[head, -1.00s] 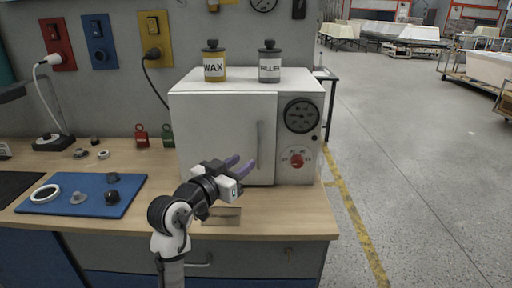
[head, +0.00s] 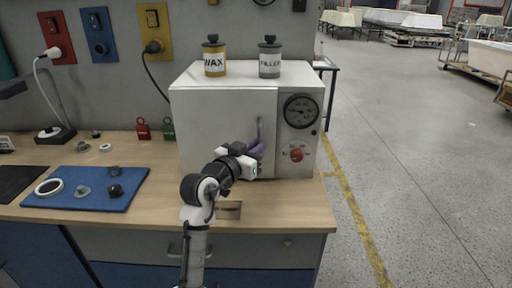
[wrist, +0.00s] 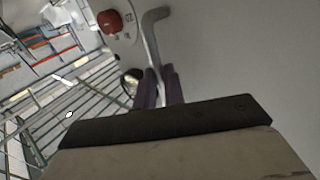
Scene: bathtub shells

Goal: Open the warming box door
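The warming box (head: 225,87) is a white cabinet on the bench, its door (head: 215,125) looking closed. The door's vertical grey bar handle (head: 260,128) is near the door's right edge; it also shows in the wrist view (wrist: 151,45). My gripper (head: 258,148) is at the lower part of the handle. In the wrist view the handle runs down between the two purple fingers of my gripper (wrist: 159,88), which are close together on either side of it. The fingers partly hide the handle's lower end.
A dial (head: 301,111) and a red knob (head: 296,155) sit right of the door. Wax (head: 214,63) and filler (head: 269,63) jars stand on top of the box. A blue mat (head: 75,202) with small parts lies left on the bench.

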